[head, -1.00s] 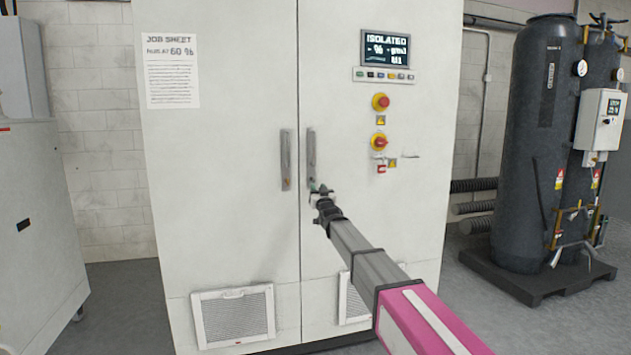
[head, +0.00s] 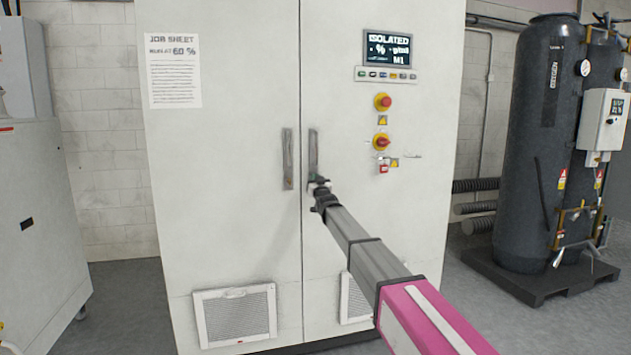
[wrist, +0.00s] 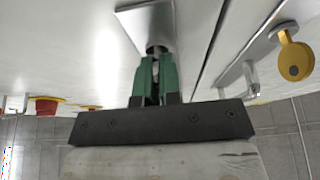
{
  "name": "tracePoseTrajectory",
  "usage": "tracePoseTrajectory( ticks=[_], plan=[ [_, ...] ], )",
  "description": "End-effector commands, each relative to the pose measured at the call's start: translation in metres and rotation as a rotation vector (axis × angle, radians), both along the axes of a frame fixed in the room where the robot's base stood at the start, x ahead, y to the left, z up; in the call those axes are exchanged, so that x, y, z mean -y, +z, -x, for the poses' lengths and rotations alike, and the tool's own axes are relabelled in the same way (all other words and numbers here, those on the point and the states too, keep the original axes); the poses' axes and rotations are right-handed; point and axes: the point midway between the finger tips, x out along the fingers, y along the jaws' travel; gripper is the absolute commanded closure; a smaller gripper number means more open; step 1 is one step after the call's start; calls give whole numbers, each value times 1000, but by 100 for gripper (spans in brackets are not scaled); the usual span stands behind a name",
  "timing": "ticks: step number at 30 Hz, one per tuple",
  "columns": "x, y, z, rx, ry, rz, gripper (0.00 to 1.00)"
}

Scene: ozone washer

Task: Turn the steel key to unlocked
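The white cabinet (head: 225,240) has two doors, each with a grey handle; the right handle (head: 313,152) is just above my gripper (head: 319,184). In the wrist view, a steel plate (wrist: 133,17) is on the door, with a round barrel below it. My gripper (wrist: 156,80) has green fingers close together at this barrel. A thin grey piece shows between them, which looks like the steel key (wrist: 155,68). Most of the key is hidden by the fingers, so its angle cannot be told. The display (head: 387,46) reads "ISOLATED".
Two red knobs on yellow bases, the upper (head: 383,102) and the lower (head: 381,142), are on the right door. A yellow round piece (wrist: 295,62) is near a grey bar in the wrist view. Dark tanks (head: 535,140) stand at right. Floor is clear before the cabinet.

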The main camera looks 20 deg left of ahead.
Motion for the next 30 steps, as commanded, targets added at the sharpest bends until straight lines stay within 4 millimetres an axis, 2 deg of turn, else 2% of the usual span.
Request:
tracePoseTrajectory(
  ticks=[8,14,30],
  plan=[
    [0,0,0,-20,0,-33,100],
    [1,0,0,-77,0,-125,100],
    [2,0,-1,-334,0,-547,100]
  ],
)
